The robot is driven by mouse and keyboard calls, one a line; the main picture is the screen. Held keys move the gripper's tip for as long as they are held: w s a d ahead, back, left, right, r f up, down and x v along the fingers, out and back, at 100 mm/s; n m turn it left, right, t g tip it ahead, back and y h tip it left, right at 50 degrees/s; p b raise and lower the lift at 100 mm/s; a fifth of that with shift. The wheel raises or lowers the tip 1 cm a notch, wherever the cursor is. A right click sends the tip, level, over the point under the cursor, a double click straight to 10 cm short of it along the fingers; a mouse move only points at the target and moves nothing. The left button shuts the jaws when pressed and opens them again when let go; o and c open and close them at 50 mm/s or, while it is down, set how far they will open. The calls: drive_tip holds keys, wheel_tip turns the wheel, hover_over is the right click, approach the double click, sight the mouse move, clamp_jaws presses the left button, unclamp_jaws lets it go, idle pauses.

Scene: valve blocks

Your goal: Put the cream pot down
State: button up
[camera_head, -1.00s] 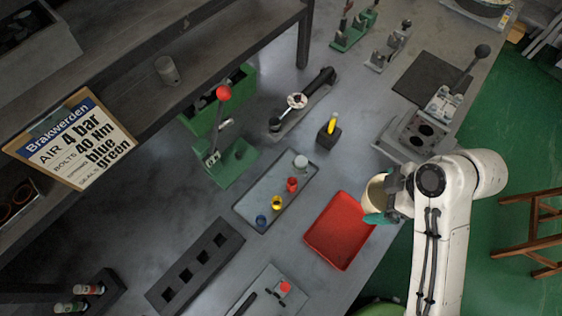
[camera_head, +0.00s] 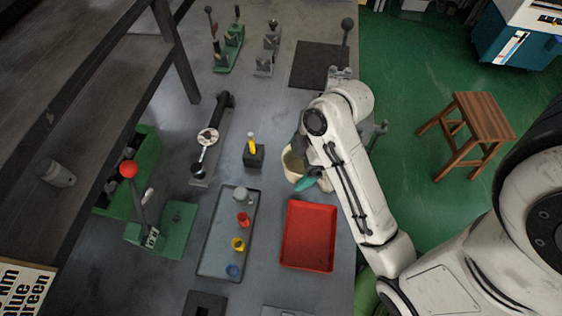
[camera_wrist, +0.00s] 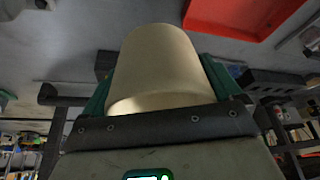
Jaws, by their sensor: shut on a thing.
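The cream pot (camera_head: 291,163) is in my gripper (camera_head: 305,172), above the bench just behind the red tray. In the wrist view the pot (camera_wrist: 158,65) fills the middle, between the green fingers of my gripper (camera_wrist: 155,88), which are shut on it. My arm hides part of the pot's right side in the head view. I cannot tell whether its base touches the bench.
The red tray (camera_head: 308,236) is empty. A grey tray (camera_head: 212,255) holds several small coloured parts. A black block with a yellow-topped piece (camera_head: 253,155) stands left of the pot. A dark mat (camera_head: 318,66) lies farther back. A wooden stool (camera_head: 474,117) stands on the green floor.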

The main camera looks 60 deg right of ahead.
drive_tip(key=b, duration=0.1)
hover_over(277, 169)
drive_tip(key=s, duration=0.2)
drive_tip(key=f, duration=0.6)
drive_tip(key=shift+w+d+f, duration=0.25)
drive_tip(key=shift+d+f, duration=0.1)
drive_tip(key=shift+w+d+f, duration=0.1)
drive_tip(key=shift+w+f, duration=0.1)
drive_tip(key=shift+f, duration=1.6)
drive_tip(key=shift+f+b, duration=0.1)
drive_tip(key=shift+b, duration=0.2)
drive_tip(key=o, duration=0.7)
